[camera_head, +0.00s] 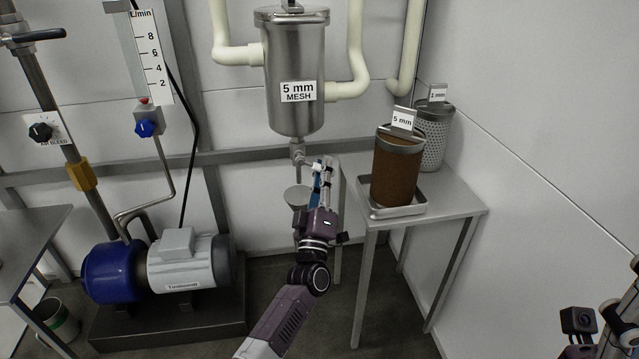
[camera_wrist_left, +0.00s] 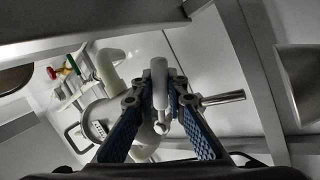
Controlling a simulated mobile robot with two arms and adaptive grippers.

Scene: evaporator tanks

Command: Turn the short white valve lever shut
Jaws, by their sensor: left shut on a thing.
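The steel strainer tank (camera_head: 295,75) labelled "5 mm MESH" hangs on the back wall in the head view. A small drain valve (camera_head: 297,149) sits at its bottom outlet. My left gripper (camera_head: 321,170) is at this valve, just below and right of the outlet. In the left wrist view its two blue-padded fingers (camera_wrist_left: 160,92) close around the short white lever (camera_wrist_left: 161,72), with a finger on each side. The lever's base is partly hidden by the fingers. Part of my right arm's end (camera_head: 592,335) shows at the bottom right corner; its jaws cannot be made out.
A grey bowl (camera_head: 297,196) is under the outlet. A steel table (camera_head: 451,207) at right holds a tray (camera_head: 419,205) with a brown "5 mm" basket (camera_head: 396,172); a perforated basket (camera_head: 432,135) stands behind. A blue and grey pump (camera_head: 185,263) stands at left.

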